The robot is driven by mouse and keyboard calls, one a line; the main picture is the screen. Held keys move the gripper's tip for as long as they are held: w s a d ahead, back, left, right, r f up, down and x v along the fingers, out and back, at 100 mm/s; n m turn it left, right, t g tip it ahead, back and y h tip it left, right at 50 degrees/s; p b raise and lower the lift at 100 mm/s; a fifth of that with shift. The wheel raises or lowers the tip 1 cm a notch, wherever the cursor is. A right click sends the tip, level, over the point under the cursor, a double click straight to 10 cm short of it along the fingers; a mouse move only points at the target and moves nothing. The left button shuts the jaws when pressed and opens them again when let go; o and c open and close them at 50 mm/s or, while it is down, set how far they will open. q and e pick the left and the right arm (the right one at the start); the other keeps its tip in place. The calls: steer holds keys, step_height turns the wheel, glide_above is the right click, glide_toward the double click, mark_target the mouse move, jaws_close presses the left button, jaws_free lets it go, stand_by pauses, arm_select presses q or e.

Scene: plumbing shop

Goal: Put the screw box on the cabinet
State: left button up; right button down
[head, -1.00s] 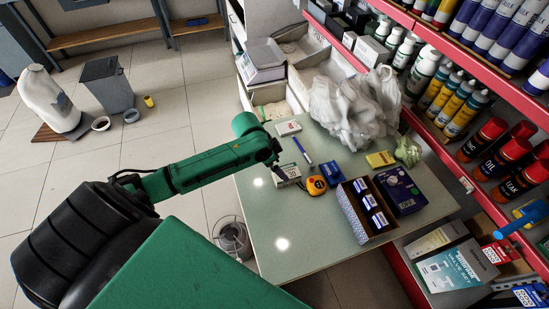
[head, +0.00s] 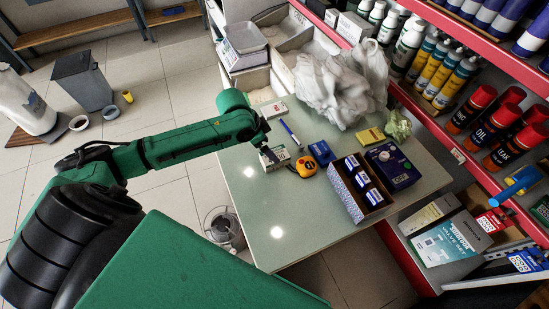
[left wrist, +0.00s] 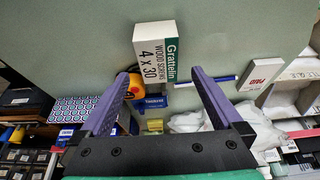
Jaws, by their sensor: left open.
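The screw box (head: 275,160) is a small white and green carton on the pale green tabletop (head: 297,232), near its left edge. In the left wrist view the screw box (left wrist: 156,50) reads "Wood screws 4 x 30". My left gripper (head: 266,152) is over the screw box and partly hides it in the head view. In the left wrist view its purple fingers (left wrist: 160,72) are open, with the box just beyond and between the tips. I cannot tell whether they touch it. A white drawer unit (head: 254,80) stands behind the table; I cannot tell if it is the cabinet.
Close to the screw box are a yellow tape measure (head: 306,166), a blue pen (head: 290,131) and a blue packet (head: 321,152). A patterned box (head: 350,190) and crumpled white plastic (head: 343,88) lie farther right. Red shelves (head: 455,150) border the right. The front tabletop is clear.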

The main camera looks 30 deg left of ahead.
arm_select(q)
steer(key=x, duration=0.6)
steer(key=shift+s+f, duration=0.15)
steer(key=shift+f, duration=0.1)
steer(key=shift+r, duration=0.1)
jaws_close()
step_height(320, 180, up, 20)
steer(key=s+d+f+n+t+y, duration=0.1)
steer(key=s+d+f+n+y, duration=0.2)
steer(key=s+f+n, duration=0.5)
steer(key=s+d+f, duration=0.1)
steer(key=s, duration=0.1)
steer(key=shift+s+d+f, duration=0.2)
steer(key=shift+s+d, duration=0.1)
